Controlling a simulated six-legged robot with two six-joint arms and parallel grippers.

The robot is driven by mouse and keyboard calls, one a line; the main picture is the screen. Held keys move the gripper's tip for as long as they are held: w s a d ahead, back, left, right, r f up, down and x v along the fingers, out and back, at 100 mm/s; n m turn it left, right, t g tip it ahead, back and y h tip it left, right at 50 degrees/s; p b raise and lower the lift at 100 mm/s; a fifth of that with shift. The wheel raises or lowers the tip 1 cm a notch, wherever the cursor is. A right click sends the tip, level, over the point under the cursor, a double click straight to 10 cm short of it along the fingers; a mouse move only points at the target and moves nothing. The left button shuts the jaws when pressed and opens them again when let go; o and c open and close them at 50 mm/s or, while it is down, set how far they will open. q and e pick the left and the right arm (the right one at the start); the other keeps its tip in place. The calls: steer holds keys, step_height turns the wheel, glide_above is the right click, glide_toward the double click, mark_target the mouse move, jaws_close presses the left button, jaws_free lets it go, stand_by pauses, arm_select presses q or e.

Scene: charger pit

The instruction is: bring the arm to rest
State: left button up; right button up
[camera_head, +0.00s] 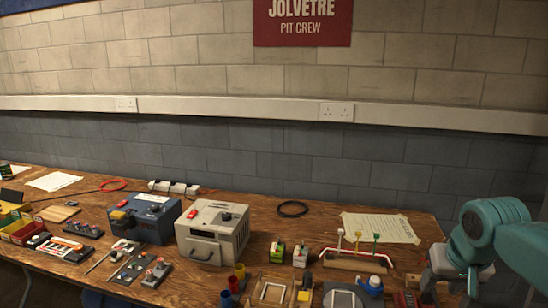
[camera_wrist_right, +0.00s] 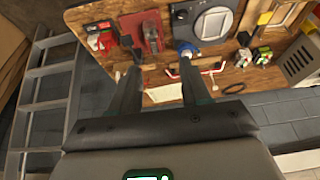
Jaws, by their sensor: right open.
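My right arm, teal, comes in from the right edge in the camera_head view. Its gripper (camera_head: 448,288) hangs over the right end of the wooden workbench (camera_head: 320,212). In the right wrist view its two dark fingers (camera_wrist_right: 160,72) stand apart with nothing between them. Beyond them I see the bench top with a red block-like item (camera_wrist_right: 152,30) and a white paper sheet (camera_wrist_right: 165,93). Whether the fingers touch anything on the bench I cannot tell; they look clear of it. My left gripper is not in view.
A beige power unit (camera_head: 212,232), a blue unit (camera_head: 152,214) and small connectors crowd the bench. A rack with coloured pegs (camera_head: 355,260) and a blue-topped bottle (camera_head: 371,284) stand left of the gripper. A grey ladder (camera_wrist_right: 45,90) shows beside the bench in the wrist view.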

steer(key=s+a+f+n+g+y+p, duration=0.1)
steer(key=a+f, duration=0.4)
steer(key=f, duration=0.4)
steer(key=s+a+f+y+p, duration=0.15)
steer(key=a+f, duration=0.25)
steer(key=f, duration=0.5)
steer(key=s+a+f+n+g+y, duration=0.1)
steer(key=a+f, duration=0.4)
steer(key=f, duration=0.4)
steer(key=s+a+f, duration=0.2)
steer(key=s+f, duration=0.1)
steer(key=s, duration=0.3)
steer(key=s+a+f+m+g+y+p, duration=0.1)
steer(key=s+a+f, duration=0.1)
steer(key=s+f, duration=0.2)
steer(key=s+a+f+g+p, duration=0.1)
steer(key=s+a+f, duration=0.1)
steer(key=s, duration=0.6)
steer(key=shift+s+a+f+m, duration=0.3)
steer(key=shift+s+a+f, duration=0.1)
steer(key=shift+f, duration=0.4)
